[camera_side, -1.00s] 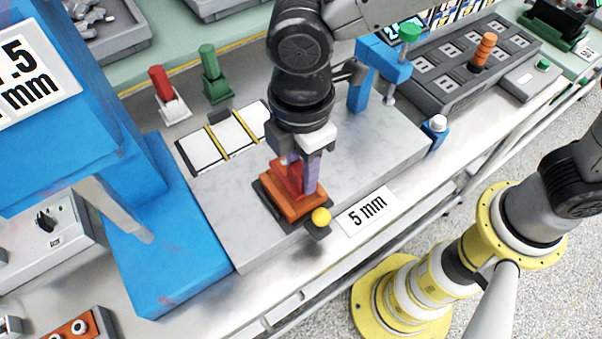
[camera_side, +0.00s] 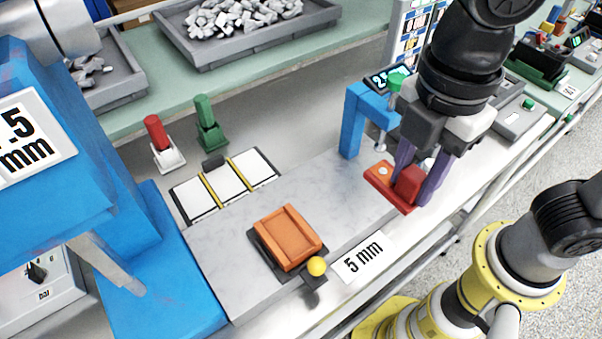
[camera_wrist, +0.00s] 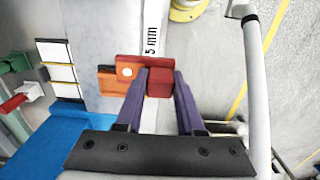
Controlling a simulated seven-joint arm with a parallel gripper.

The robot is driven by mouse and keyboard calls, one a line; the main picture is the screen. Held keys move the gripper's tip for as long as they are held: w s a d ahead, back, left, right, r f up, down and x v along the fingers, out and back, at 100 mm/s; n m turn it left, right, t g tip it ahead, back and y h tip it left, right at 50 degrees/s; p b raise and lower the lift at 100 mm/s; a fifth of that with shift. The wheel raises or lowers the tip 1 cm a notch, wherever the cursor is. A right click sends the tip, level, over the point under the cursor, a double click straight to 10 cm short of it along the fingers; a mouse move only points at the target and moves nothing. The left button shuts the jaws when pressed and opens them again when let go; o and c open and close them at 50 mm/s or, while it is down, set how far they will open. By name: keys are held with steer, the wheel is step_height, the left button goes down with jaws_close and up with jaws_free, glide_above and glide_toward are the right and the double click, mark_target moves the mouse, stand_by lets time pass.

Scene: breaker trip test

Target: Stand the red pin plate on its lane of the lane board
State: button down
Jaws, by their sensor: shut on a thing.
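The red pin plate (camera_side: 380,177) is a flat red piece with a pale round spot and a raised red block. My gripper (camera_side: 412,183) is shut on the block, one purple finger on each side, and holds the plate in the air by the blue stand. In the wrist view the plate (camera_wrist: 128,68) lies crosswise at the fingertips of my gripper (camera_wrist: 160,84). The lane board (camera_side: 226,184), with white lanes, yellow dividers and a dark frame, lies at the left, well away from the gripper. It also shows in the wrist view (camera_wrist: 61,72). Its lanes look empty.
An empty orange tray (camera_side: 288,237) sits on a dark base with a yellow ball (camera_side: 316,266). The blue stand (camera_side: 353,115) is left of my gripper. Red (camera_side: 156,131) and green (camera_side: 205,112) levers stand behind the board. A blue block (camera_side: 150,270) is at left.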

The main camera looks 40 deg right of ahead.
steer(key=w+a+r+n, duration=0.2)
steer(key=n, duration=0.2)
glide_above(201, 200)
steer(key=f, duration=1.8)
steer(key=shift+s+d, duration=0.25)
steer(key=shift+s, duration=0.05)
steer(key=shift+w+a+f, duration=0.15)
steer(key=shift+w+f, duration=0.05)
steer(key=shift+f, duration=1.75)
